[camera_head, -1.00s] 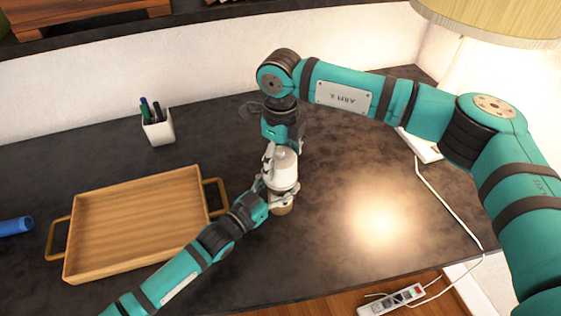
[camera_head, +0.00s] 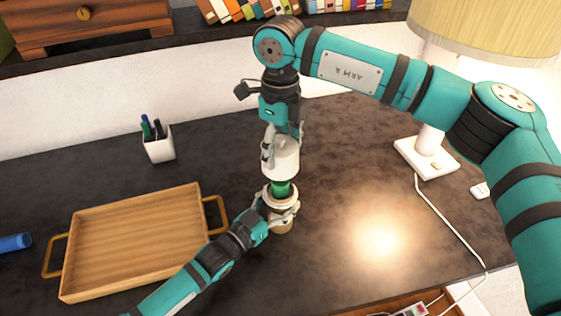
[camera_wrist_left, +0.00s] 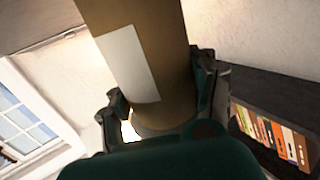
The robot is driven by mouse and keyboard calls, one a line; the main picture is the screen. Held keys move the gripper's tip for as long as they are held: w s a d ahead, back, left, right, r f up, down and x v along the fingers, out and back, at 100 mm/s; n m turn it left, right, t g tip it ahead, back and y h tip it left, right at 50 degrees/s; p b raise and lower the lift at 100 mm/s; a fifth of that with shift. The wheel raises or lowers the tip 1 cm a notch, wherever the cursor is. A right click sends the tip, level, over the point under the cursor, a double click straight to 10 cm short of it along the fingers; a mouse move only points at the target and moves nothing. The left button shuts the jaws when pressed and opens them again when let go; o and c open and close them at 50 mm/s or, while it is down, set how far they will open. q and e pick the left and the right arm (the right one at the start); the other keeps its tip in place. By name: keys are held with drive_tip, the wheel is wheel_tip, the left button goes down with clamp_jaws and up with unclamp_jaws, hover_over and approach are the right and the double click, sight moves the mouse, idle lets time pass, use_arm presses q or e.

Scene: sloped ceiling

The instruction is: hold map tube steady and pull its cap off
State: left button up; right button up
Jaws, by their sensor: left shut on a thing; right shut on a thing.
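The map tube (camera_head: 281,226) stands upright over the dark desk, a tan tube with a pale top. My left gripper (camera_head: 280,211) is shut around it. In the left wrist view the brown tube (camera_wrist_left: 163,35) with its white label runs between the fingers of my left gripper (camera_wrist_left: 160,112). The white cap (camera_head: 284,163) is above the tube, and my right gripper (camera_head: 282,147) is shut on it from above. A green piece (camera_head: 281,188) shows between cap and tube top; I cannot tell whether it touches the cap. The tube's far side is hidden.
A wooden tray (camera_head: 135,240) lies left of the tube. A white pen cup (camera_head: 159,146) stands behind it, and a blue cylinder (camera_head: 14,242) lies at the far left. A lamp base (camera_head: 427,157) with a cable stands at the right. The desk between tube and lamp is clear.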

sight(280, 139)
drive_tip(key=shift+r, duration=0.55)
drive_tip(key=shift+r, duration=0.15)
drive_tip(key=shift+r, duration=2.85)
use_arm(q)
drive_tip(key=o, duration=1.3)
drive_tip(key=shift+a, duration=0.1)
drive_tip(key=v, duration=1.2)
drive_tip(key=shift+s, duration=0.1)
